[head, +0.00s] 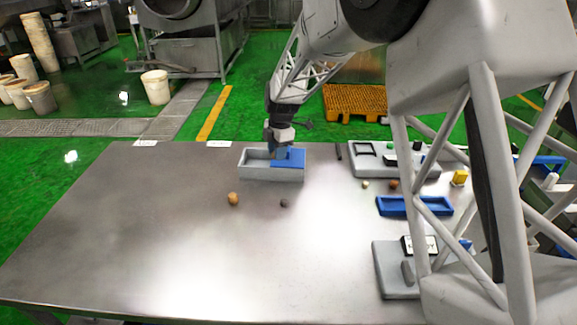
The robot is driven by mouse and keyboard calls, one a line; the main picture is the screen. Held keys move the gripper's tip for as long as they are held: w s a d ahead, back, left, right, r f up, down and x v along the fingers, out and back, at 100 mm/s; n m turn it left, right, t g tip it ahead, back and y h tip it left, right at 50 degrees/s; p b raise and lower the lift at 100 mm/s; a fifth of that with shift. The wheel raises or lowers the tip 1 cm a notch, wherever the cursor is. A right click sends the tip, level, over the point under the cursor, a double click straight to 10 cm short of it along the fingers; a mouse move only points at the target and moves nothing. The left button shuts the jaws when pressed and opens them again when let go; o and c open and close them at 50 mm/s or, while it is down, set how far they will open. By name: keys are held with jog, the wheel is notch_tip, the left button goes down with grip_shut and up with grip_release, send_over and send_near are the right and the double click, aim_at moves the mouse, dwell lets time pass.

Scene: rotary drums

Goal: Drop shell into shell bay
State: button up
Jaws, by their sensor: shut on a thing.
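A grey two-part bin (272,175) stands near the far edge of the table, its left compartment open and its right part blue. My gripper (281,154) points down over the middle of this bin, by the edge of the blue part. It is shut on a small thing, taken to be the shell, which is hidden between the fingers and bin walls. I cannot tell which compartment the fingertips are over, or read which one is the shell bay.
A tan round piece (233,199) and a small dark piece (284,203) lie on the table (150,230) in front of the bin. A blue tray (400,207) and grey fixtures (372,171) stand at the right. The table's left side is clear.

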aim_at(263, 150)
jog(key=w+a, duration=0.5)
jog(key=w, duration=0.3)
jog(key=shift+a+r, duration=0.3)
jog(key=shift+f, duration=0.15)
jog(key=shift+f, duration=2.85)
jog(key=o, duration=1)
jog(key=shift+c, duration=0.2)
jog(key=shift+r, duration=0.1)
notch_tip(263, 150, up, 8)
jog(key=shift+w+d+f, duration=0.2)
jog(key=shift+w+d, duration=0.1)
jog(key=shift+d, duration=0.1)
